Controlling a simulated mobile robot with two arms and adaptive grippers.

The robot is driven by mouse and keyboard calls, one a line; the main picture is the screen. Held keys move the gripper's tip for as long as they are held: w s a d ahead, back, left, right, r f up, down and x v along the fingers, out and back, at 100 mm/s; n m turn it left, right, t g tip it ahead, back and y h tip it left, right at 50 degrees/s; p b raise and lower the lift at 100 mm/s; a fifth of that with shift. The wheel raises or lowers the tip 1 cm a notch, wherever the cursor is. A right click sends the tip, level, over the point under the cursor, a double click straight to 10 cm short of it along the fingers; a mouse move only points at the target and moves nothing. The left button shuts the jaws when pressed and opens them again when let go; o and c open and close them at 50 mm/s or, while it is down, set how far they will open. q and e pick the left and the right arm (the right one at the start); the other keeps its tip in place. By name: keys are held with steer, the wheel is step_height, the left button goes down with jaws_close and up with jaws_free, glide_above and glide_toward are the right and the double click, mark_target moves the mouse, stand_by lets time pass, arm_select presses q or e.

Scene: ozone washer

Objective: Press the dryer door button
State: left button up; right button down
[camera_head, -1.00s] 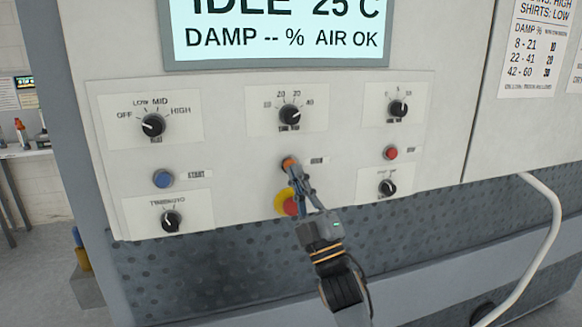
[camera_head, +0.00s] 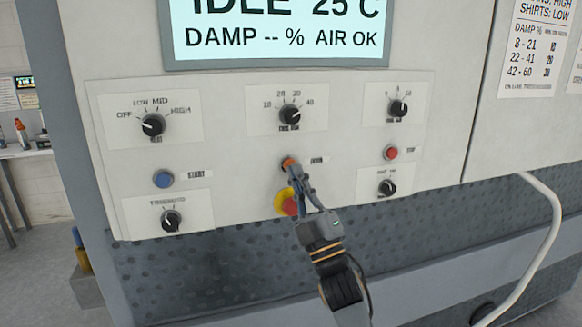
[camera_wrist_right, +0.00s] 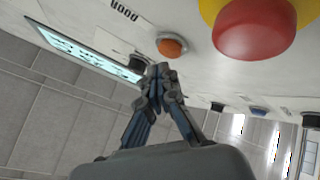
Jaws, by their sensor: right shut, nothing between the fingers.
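The orange door button (camera_head: 287,163) is in the middle of the dryer's pale control panel, with a small label to its right. My left gripper is not in view.
A red emergency knob on a yellow base (camera_head: 281,203) is just below the button, partly behind my fingers. A blue button (camera_head: 163,179), a red button (camera_head: 391,153) and several black dials surround it. The display (camera_head: 275,35) above reads IDLE. A pale hose (camera_head: 552,230) hangs at right.

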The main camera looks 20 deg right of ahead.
steer(key=shift+w, duration=0.35)
steer(key=shift+w+b, duration=0.35)
steer(key=shift+w, duration=0.1)
stand_by(0.6)
steer(key=shift+s, duration=0.9)
steer(key=shift+s+p, duration=0.1)
steer(key=shift+p, duration=0.2)
steer(key=shift+s+p, duration=0.5)
steer(key=shift+s, duration=1.9)
steer(key=shift+d, duration=0.1)
